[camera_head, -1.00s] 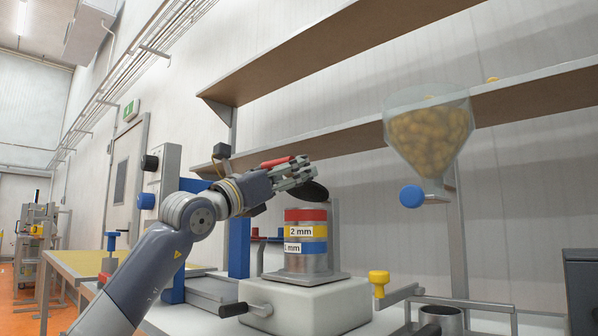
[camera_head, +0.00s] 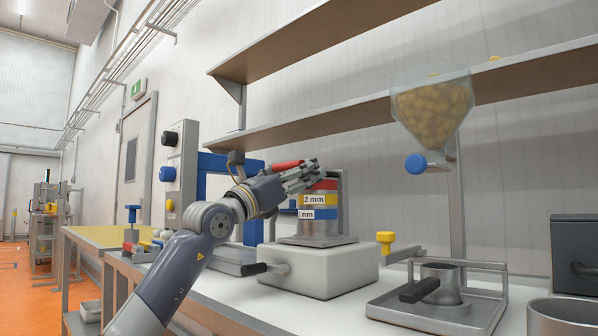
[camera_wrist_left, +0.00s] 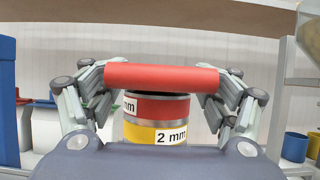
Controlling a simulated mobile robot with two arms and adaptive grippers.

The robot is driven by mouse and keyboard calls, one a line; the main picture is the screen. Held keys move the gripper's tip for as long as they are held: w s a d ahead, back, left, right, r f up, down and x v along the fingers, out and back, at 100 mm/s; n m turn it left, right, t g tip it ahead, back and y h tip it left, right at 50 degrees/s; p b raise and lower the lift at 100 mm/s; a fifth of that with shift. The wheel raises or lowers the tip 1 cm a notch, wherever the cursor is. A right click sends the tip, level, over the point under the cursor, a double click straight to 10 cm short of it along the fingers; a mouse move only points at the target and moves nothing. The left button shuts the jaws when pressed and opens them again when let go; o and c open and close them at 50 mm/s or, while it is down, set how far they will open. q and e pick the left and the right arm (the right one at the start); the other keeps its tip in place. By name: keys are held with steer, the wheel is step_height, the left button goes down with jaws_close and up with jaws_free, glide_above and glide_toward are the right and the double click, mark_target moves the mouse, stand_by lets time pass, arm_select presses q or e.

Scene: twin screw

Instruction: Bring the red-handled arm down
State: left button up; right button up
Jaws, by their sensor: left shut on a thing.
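In the left wrist view the red handle (camera_wrist_left: 163,76) lies crosswise between the fingers, over the stack. The sieve stack (camera_head: 319,229) is upright, with a red band on top, a yellow "2 mm" band and a blue band below. It stands on a white base (camera_head: 325,272) with a black-gripped side lever (camera_head: 257,268). My fingers hide most of the arm that carries the handle. My right gripper is not in view.
A hopper of yellowish pieces (camera_head: 433,105) with a blue knob hangs at the right. Below it stands a metal cup on a tray (camera_head: 432,318) with a yellow knob (camera_head: 386,238). A blue frame (camera_head: 252,205) stands behind my arm. Shelves (camera_head: 380,125) run above.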

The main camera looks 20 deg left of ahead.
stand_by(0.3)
arm_select(q)
steer(key=o, duration=1.7)
steer(key=shift+s+a, duration=0.15)
steer(key=shift+s, duration=0.1)
steer(key=shift+w, duration=0.1)
steer(key=v, duration=1.2)
